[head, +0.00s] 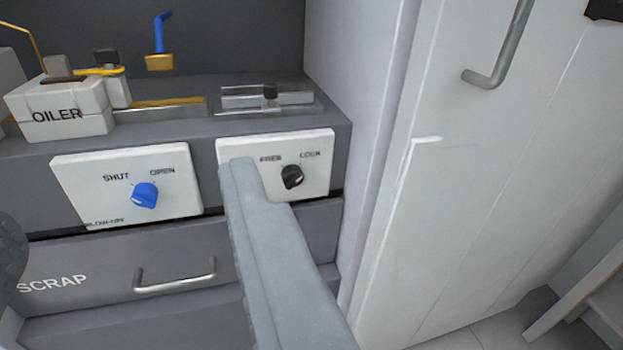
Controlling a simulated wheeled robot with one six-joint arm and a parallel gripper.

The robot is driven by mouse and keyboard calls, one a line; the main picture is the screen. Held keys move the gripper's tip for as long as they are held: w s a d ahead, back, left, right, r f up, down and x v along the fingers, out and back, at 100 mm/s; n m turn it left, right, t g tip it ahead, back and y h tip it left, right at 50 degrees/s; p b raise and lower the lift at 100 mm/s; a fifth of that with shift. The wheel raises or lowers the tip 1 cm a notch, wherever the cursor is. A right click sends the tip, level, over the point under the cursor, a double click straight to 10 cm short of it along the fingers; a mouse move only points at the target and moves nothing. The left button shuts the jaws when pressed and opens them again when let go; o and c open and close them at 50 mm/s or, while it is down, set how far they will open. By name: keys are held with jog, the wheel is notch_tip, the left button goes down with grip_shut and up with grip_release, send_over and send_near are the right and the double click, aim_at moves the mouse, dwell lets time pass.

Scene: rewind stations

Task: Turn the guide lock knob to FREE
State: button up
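The guide lock knob (291,177) is a small black knob on a white panel (318,185) at the front of the grey bench. The panel carries two labels, FREE on the left and LOCK on the right. The knob's light mark appears to point up and right, toward LOCK. My gripper (125,205) is open and empty. Its light grey right finger reaches up from the bottom, its tip overlapping the left part of the panel, left of the knob. Its other finger shows only as a dark ribbed piece at the left edge. I cannot tell whether the finger touches the panel.
A blue knob (145,195) on another panel, marked SHUT and OPEN, is to the left. An oiler (58,112) and a slide rail (266,101) sit on the bench top. A SCRAP drawer with a handle (174,284) is below. A white cabinet (480,190) stands at right.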

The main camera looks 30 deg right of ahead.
jog(key=w+d+f+h, duration=0.1)
jog(key=w+d+f, duration=0.55)
jog(key=f, duration=0.35)
jog(key=m, duration=0.1)
send_near(295, 182)
jog(key=shift+h, duration=0.3)
jog(key=x, duration=0.9)
jog(key=shift+w+a, duration=0.15)
jog(key=shift+w, duration=0.05)
jog(key=c, duration=1)
